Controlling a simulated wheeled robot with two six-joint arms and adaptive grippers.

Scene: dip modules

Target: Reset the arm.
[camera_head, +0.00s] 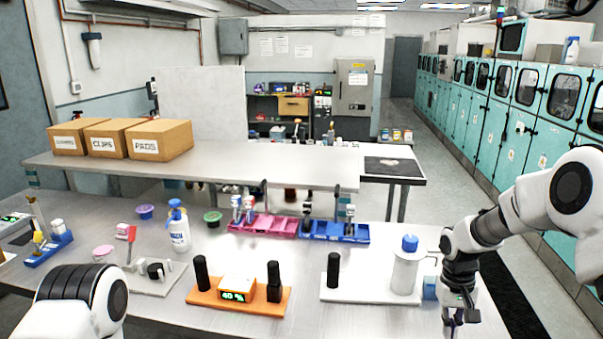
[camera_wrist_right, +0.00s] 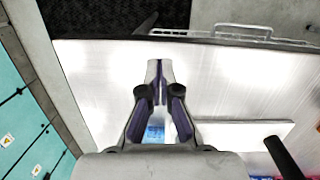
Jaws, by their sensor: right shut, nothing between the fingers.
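My right arm comes in from the right in the head view. Its gripper (camera_head: 460,318) points down over the right end of the front table (camera_head: 370,318). In the right wrist view the gripper (camera_wrist_right: 159,66) has its fingertips together with nothing between them. A small blue object (camera_head: 429,288) stands just left of this gripper, and it shows between the finger links in the wrist view (camera_wrist_right: 154,133). Only a rounded part of my left arm shows at the lower left; its gripper is out of view.
A white board (camera_head: 350,290) carries a black post (camera_head: 333,268) and a white cylinder (camera_head: 405,274) with a blue cap. An orange board (camera_head: 205,297) holds a display box (camera_head: 238,288). A spray bottle (camera_head: 179,230), pink tray (camera_head: 262,226) and blue tray (camera_head: 334,232) stand farther back.

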